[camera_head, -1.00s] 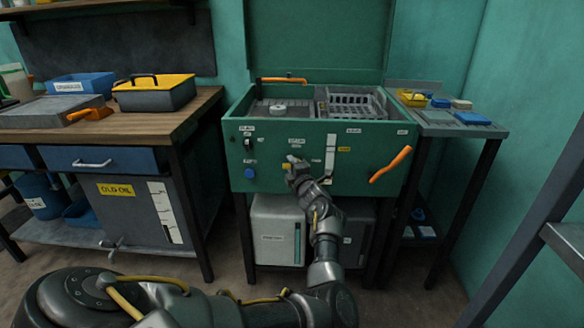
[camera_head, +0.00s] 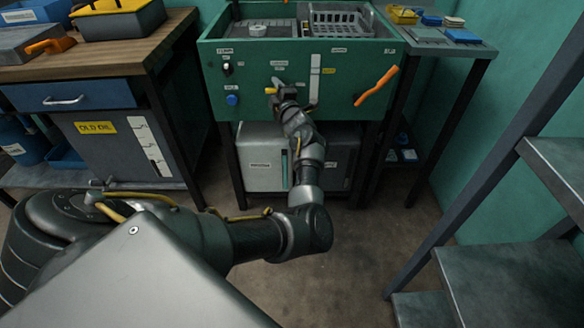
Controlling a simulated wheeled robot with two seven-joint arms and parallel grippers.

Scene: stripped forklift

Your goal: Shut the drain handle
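The drain handle (camera_head: 377,86) is an orange lever on the right of the green parts washer's front panel (camera_head: 340,112). It is tilted, with its upper end to the right. My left gripper (camera_head: 277,87) is in front of the middle of this panel, clearly left of the orange lever and apart from it. A small yellow piece shows at its tip. The fingers are too small and dark to tell whether they are open or shut. My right gripper is not in view.
A blue knob (camera_head: 232,100) and a white gauge strip (camera_head: 314,80) are on the panel. Grey tanks (camera_head: 262,165) stand below. A wooden bench (camera_head: 110,50) is at left, a side table (camera_head: 440,45) at right, metal steps (camera_head: 500,280) at lower right. Bare floor lies between.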

